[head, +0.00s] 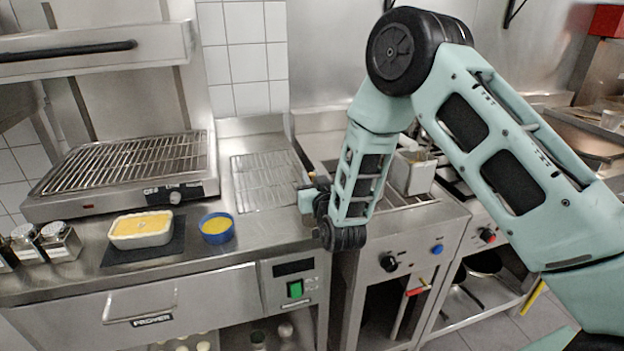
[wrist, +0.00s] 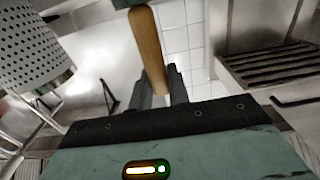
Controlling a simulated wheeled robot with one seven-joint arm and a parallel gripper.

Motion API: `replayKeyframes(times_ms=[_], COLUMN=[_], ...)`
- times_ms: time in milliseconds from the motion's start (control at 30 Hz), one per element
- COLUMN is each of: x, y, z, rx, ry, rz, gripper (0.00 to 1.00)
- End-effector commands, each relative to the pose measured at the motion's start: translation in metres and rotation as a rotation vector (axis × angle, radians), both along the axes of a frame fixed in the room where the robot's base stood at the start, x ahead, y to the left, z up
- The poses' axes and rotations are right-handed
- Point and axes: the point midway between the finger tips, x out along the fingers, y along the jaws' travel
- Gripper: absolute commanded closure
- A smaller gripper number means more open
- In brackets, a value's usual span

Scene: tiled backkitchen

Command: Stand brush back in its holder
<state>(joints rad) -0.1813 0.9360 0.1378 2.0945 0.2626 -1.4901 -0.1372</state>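A brush with a wooden handle (wrist: 150,50) shows in the wrist view. The end of the handle lies between the dark fingers of my gripper (wrist: 162,88), which appear closed around it. The far end of the handle meets a dark green part at the top edge of that view, mostly cut off. In the head view my gripper (head: 308,198) is above the counter near the wire rack, and the brush is hard to make out there. I cannot identify the brush's holder with certainty. A metal container (head: 410,172) stands behind my forearm in the head view.
A grill (head: 125,165) stands at the left. A dish (head: 141,230) with yellow food and a blue bowl (head: 216,228) sit on the counter. A wire rack (head: 262,180) lies behind them. A perforated metal container (wrist: 32,45) is at the left in the wrist view.

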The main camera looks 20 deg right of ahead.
Motion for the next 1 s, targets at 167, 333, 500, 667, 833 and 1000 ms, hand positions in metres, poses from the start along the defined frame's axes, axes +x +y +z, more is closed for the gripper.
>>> replayKeyframes(times_ms=[167,333,500,667,833,1000], x=[0.0,0.0,-0.009,-0.037,-0.077,-0.114], y=[0.0,0.0,0.001,0.001,0.001,0.001], z=[0.0,0.0,-0.001,-0.003,-0.004,-0.004], rx=[0.0,0.0,0.0,0.001,-0.001,0.0], ry=[0.0,0.0,0.0,0.002,0.002,0.002], rz=[0.0,0.0,0.001,0.004,0.003,0.003], gripper=[0.57,0.57,0.57,0.57,0.57,0.57])
